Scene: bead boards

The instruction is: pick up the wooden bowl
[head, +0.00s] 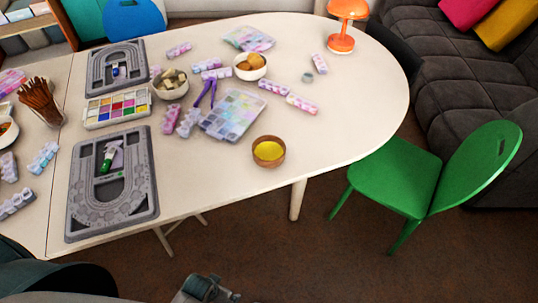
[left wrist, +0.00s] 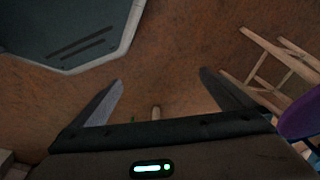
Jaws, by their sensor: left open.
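The wooden bowl (head: 269,158) is round and brown with yellow contents. It stands upright near the front edge of the table in the head view, and nothing covers it. My left gripper (left wrist: 162,88) shows in the left wrist view with its two fingers spread wide apart and nothing between them. Behind the fingers is the brown floor (left wrist: 180,50). The bowl does not show in the left wrist view. I cannot make out either gripper's fingers in the head view; only parts of my own body show along its lower edge.
The white table (head: 340,110) is clear right of the bowl. A blue-green bead case (head: 234,114) lies behind it, and a grey bead board (head: 82,205) lies at left. An orange lamp (head: 341,42) stands at the back; a green chair (head: 396,178) stands right.

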